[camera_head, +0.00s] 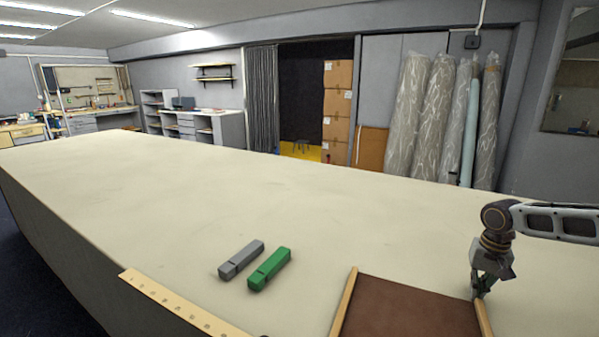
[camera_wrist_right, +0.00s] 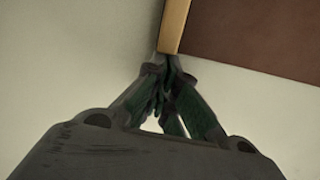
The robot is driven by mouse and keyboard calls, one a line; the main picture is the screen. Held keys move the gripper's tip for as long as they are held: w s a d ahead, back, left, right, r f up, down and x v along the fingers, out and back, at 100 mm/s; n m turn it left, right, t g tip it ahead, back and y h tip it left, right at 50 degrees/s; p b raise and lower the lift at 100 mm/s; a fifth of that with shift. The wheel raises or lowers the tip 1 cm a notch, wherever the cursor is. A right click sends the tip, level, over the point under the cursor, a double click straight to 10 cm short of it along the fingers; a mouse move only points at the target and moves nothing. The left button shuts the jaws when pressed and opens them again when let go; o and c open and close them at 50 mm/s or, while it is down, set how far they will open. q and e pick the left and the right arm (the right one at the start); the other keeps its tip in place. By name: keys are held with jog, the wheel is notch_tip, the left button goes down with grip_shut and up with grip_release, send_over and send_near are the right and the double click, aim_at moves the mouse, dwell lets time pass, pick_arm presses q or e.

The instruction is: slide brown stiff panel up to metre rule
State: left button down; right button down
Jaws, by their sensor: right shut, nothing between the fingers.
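The brown stiff panel (camera_head: 410,308) lies on the table with light wooden strips along its left and right sides. Its near part is cut off by the bottom of the head view. The metre rule (camera_head: 178,303) lies at the lower left of the panel, with bare cloth between them. My right gripper (camera_head: 481,291) is shut and empty at the far right corner of the panel, by the end of the right strip. In the right wrist view the panel (camera_wrist_right: 255,35) and its strip sit just beyond the closed fingertips (camera_wrist_right: 168,65). My left gripper is not in view.
A grey block (camera_head: 241,259) and a green block (camera_head: 269,269) lie on the cloth table (camera_head: 250,195) between the rule and the panel, towards the far side. The table beyond them is clear. Wrapped rolls (camera_head: 440,115) stand against the back wall.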

jog(key=shift+s+a+p, duration=0.2)
jog(key=shift+s+p, duration=0.1)
jog(key=shift+s, duration=0.2)
dwell(0.3)
jog(key=shift+r, duration=0.1)
jog(key=shift+w+d+r+p, duration=0.15)
jog(key=shift+w+r+p, duration=0.15)
jog(key=shift+r+p, duration=0.5)
jog(key=shift+w+d+r+p, duration=0.15)
jog(key=shift+w+r+p, duration=0.3)
jog(key=shift+r, duration=0.7)
jog(key=shift+w+d+r+p, duration=0.2)
jog(key=shift+r+p, duration=0.5)
jog(key=shift+r, duration=0.25)
